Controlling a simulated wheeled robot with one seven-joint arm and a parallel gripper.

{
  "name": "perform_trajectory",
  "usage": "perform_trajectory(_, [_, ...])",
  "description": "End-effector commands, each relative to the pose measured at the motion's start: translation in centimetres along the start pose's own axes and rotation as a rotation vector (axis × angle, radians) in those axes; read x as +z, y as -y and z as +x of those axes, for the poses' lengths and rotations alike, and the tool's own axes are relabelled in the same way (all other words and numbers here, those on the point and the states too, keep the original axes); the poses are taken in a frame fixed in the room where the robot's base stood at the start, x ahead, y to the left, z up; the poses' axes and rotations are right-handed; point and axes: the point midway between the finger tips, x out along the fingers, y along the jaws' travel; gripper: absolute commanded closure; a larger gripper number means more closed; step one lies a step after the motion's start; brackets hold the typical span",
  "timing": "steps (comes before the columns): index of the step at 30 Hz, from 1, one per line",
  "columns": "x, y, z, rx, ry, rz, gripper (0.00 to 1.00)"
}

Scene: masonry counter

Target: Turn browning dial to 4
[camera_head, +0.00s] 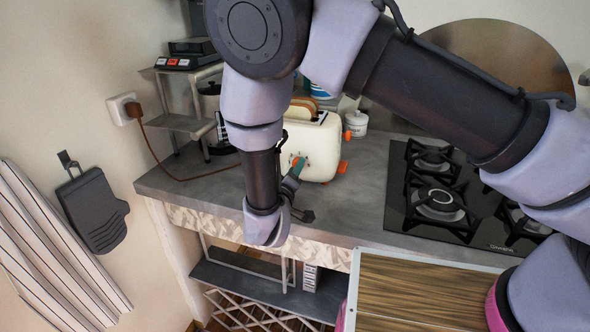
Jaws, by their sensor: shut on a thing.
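A cream toaster (322,148) with bread slices (303,106) in its top stands on the grey counter. Orange parts show on its right side and at its base. My gripper (297,164) is at the toaster's front face, shut on the browning dial, with teal showing at the fingers. The dial is mostly hidden by the gripper, so its number and pointer cannot be read. My arm covers the toaster's left part.
A black gas hob (440,205) lies right of the toaster. A small white jar (357,123) stands behind it. A metal shelf (181,123) is at the left, and a brown cord runs from the wall socket (124,109). A wooden board (415,290) is in front.

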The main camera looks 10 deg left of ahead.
Motion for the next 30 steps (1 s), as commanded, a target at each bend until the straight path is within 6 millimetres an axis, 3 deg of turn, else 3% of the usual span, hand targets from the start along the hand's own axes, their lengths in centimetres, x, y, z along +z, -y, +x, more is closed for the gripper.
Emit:
perform_trajectory(10, [0.15, 0.13, -0.1, -0.001, -0.01, 0.147, 1.0])
perform_trajectory(27, [0.16, 0.15, -0.1, -0.001, -0.013, 0.176, 1.0])
perform_trajectory(28, [0.16, 0.15, -0.11, -0.001, -0.013, 0.176, 0.52])
perform_trajectory(30, [0.15, 0.13, -0.09, 0.0, -0.013, 0.176, 0.29])
